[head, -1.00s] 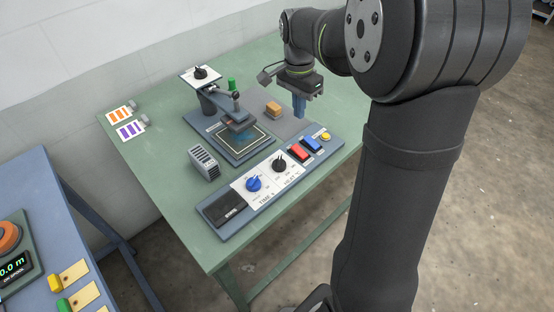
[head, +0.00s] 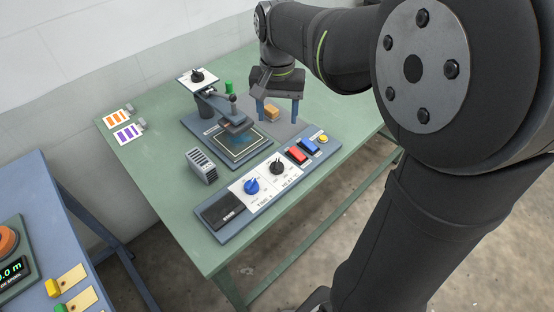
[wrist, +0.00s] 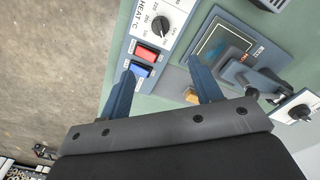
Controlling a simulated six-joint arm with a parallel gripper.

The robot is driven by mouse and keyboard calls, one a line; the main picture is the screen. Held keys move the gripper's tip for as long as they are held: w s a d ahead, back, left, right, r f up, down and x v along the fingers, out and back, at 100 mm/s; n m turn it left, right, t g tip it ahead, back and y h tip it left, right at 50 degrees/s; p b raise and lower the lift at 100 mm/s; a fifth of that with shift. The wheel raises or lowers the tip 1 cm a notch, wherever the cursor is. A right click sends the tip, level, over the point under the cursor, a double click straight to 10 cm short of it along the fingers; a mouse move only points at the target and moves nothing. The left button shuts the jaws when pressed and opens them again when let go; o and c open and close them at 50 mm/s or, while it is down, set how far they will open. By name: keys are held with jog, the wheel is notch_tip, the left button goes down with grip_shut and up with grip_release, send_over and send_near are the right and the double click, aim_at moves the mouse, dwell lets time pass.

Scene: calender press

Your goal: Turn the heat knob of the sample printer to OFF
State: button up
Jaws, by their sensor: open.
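The heat knob (head: 277,167) is a black knob on a white plate of the sample printer's control panel (head: 240,225). In the wrist view the heat knob (wrist: 160,25) sits beside the "HEAT °C" lettering, near the top of the frame. Its pointer setting is too small to read surely. My gripper (head: 277,119) is open and empty, with two blue fingers pointing down above the far part of the table, behind the panel. In the wrist view my gripper (wrist: 160,66) has its fingers spread apart, with the knob beyond their tips. Nothing touches the knob.
A blue knob (head: 252,186) sits left of the heat knob; red (head: 297,154) and blue (head: 310,145) buttons sit right. The press head (head: 236,122), an orange block (head: 271,114) and a grey finned block (head: 201,165) stand behind. Another black knob (head: 197,76) is on a post.

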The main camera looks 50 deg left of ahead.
aim_at(277, 163)
notch_tip(277, 163, down, 17)
jog(key=shift+s+f, duration=0.1)
jog(key=shift+f, duration=0.05)
dwell(0.4)
jog(key=c, duration=1)
jog(key=shift+n, duration=0.3)
jog(key=n, duration=0.5)
jog(key=shift+n, duration=2.2)
jog(key=o, duration=1)
